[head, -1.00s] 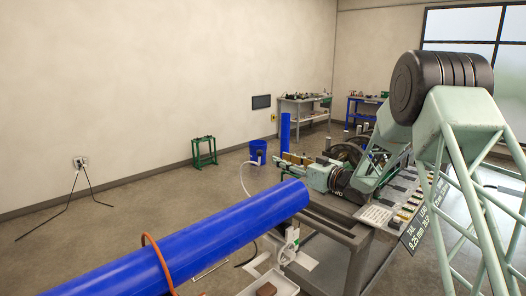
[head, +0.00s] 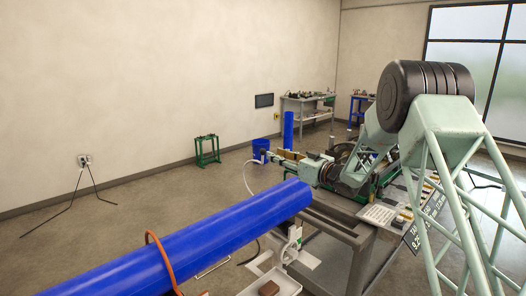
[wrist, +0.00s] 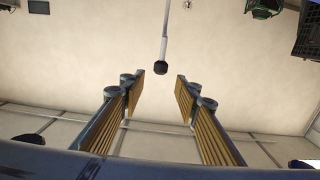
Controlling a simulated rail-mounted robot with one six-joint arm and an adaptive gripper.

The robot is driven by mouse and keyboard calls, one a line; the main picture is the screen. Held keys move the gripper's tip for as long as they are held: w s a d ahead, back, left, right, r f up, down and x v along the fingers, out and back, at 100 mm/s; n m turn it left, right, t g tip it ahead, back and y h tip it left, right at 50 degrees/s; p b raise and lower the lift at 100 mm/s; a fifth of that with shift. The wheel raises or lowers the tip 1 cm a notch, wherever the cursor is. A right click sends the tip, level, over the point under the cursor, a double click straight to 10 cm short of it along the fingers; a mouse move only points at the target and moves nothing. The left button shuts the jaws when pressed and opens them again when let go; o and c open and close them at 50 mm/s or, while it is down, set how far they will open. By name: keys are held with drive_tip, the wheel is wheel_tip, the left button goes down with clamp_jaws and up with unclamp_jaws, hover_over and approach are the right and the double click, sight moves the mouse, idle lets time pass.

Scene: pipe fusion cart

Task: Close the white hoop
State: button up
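My gripper (wrist: 160,82) is open and empty in the wrist view, its two ridged yellow-brown fingers standing well apart. Beyond the gap is a thin grey rod with a dark round end, clear of both fingers. A thin white curved piece (head: 246,180) shows in the head view, behind the far end of the blue pipe (head: 200,237); I cannot tell if it is the white hoop. I make out no white hoop in the wrist view.
An orange hoop (head: 163,262) goes around the blue pipe. A white tray (head: 292,284) with a brown block is at the bottom. A blue bucket (head: 261,148) and green stand (head: 207,150) are near the wall. The floor at left is mostly clear.

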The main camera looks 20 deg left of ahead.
sight(265, 150)
drive_tip(key=shift+x, duration=4.4)
drive_tip(key=shift+f, duration=0.1)
clamp_jaws()
